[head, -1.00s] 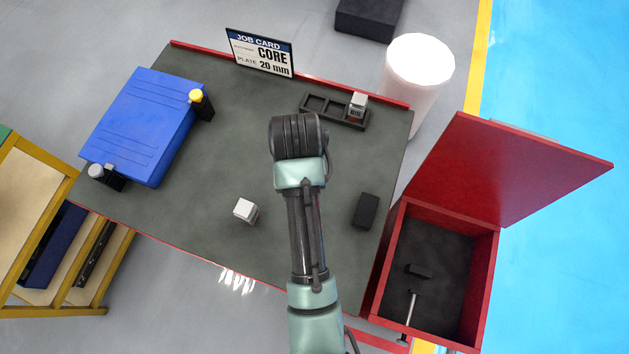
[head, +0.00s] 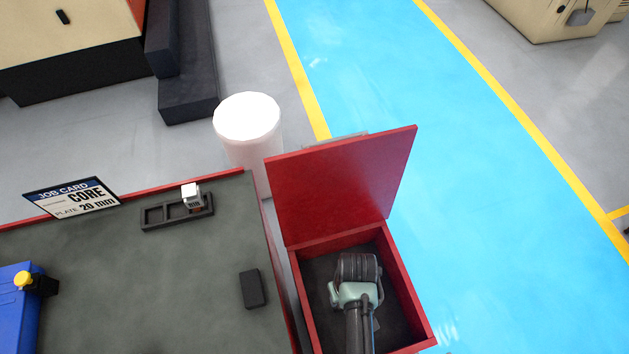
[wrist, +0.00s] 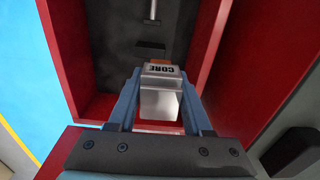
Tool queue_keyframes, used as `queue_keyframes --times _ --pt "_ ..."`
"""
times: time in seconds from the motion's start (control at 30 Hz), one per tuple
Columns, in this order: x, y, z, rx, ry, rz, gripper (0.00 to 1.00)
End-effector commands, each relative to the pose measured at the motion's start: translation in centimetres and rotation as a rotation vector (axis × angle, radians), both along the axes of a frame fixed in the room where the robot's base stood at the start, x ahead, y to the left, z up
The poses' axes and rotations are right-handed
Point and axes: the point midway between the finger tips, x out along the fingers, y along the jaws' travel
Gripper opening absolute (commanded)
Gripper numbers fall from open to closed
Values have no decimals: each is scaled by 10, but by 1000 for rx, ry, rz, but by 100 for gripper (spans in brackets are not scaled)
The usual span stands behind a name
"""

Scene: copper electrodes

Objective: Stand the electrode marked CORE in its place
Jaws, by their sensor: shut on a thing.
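My gripper (wrist: 160,88) is shut on the electrode marked CORE (wrist: 160,103), a silvery block with an orange-brown end. Its label reads upside down in the wrist view. In the head view my arm reaches over the open red box (head: 407,306), and the fingers and held electrode are hidden under my wrist. The dark rack (head: 155,217) stands near the back edge of the table (head: 150,290). Another silvery electrode (head: 191,194) stands in its right compartment; the others look empty. The job card (head: 72,199) reads CORE, plate 20 mm.
The box's red lid (head: 340,185) stands open behind it. A dark-headed tool (wrist: 150,48) lies inside the box. A black block (head: 252,289) lies on the table near its right edge. A white cylinder (head: 247,120) stands behind the table. The middle of the table is clear.

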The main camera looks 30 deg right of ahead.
Motion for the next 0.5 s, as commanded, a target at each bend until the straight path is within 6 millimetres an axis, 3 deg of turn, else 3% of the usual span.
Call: queue_keyframes --times 0.2,0.5 --pt "-23 -14 -20 -6 1 -26 0" --pt "-26 -16 -22 -8 0 -28 0"
